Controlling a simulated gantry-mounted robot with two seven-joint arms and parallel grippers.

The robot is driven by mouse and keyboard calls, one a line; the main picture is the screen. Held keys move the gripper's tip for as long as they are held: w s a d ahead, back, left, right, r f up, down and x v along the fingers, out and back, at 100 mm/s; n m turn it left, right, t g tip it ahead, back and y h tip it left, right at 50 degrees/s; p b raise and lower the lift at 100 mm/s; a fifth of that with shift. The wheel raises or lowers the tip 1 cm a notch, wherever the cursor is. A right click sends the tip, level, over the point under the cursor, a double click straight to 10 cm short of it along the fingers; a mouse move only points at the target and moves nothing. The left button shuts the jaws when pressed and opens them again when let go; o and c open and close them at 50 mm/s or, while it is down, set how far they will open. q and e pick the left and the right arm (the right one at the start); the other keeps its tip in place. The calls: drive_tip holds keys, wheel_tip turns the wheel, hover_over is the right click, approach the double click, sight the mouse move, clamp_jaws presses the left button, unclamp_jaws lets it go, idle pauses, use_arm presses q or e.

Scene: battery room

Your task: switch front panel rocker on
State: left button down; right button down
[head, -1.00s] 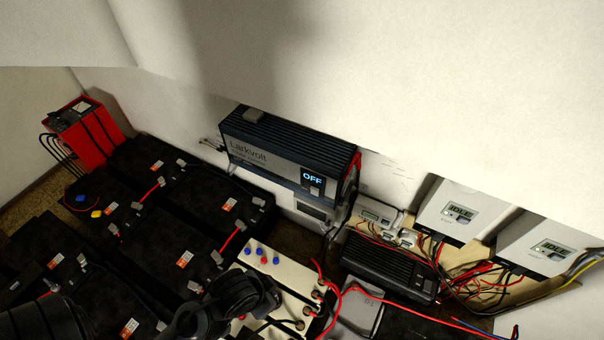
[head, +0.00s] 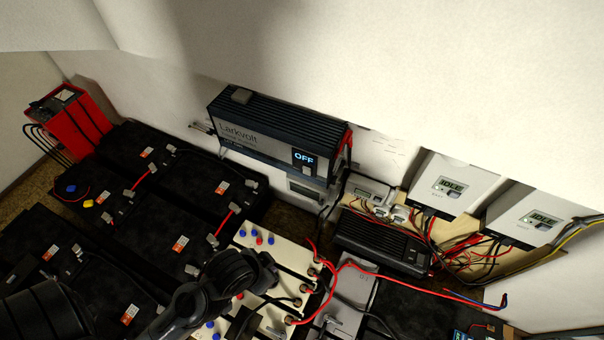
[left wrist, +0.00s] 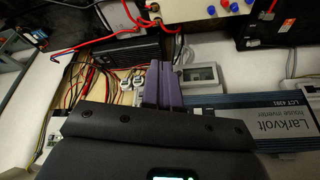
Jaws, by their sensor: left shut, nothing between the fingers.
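The Larkvolt house inverter (head: 262,137) is a dark ribbed box with a grey front, mounted on the wall. Its lit display (head: 304,158) reads OFF. A small dark rocker (head: 305,169) seems to sit just below the display, too small to read its position. In the left wrist view the inverter's label face (left wrist: 285,120) shows at the right; its rocker cannot be made out there. My left gripper (left wrist: 163,66) has purple fingers shut together and empty, left of the label face. Its fingers do not show in the head view, where my arm is at the bottom. My right gripper is not in view.
A grey meter box (left wrist: 203,77) is close right of the fingers. A black finned box (head: 382,244), red and black cables (head: 345,268) and two white IDLE units (head: 452,187) stand right of the inverter. Black batteries (head: 150,228) fill the left. The wall above is bare.

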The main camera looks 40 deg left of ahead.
sight(303, 168)
use_arm(q)
drive_tip(key=w+a+n+t+y+b, duration=0.1)
drive_tip(key=w+a+t+b, duration=0.1)
drive_tip(key=w+t+b, duration=0.4)
drive_tip(key=w+a+n+t+b, duration=0.1)
drive_tip(key=w+a+n+t, duration=0.2)
drive_tip(key=w, duration=0.4)
drive_tip(key=w+a+f+t+y+b, duration=0.3)
drive_tip(key=a+f+t+b, duration=0.3)
drive_tip(key=b, duration=1.2)
drive_tip(key=shift+w+a+f+y, duration=0.3)
drive_tip(key=shift+w+f, duration=0.1)
drive_tip(key=shift+f, duration=1.4)
drive_tip(key=shift+w, duration=0.1)
drive_tip(key=x, duration=1.3)
drive_tip(key=shift+r+p, duration=0.15)
drive_tip(key=shift+p, duration=0.25)
drive_tip(key=shift+w+a, duration=0.1)
drive_tip(key=shift+w, duration=0.25)
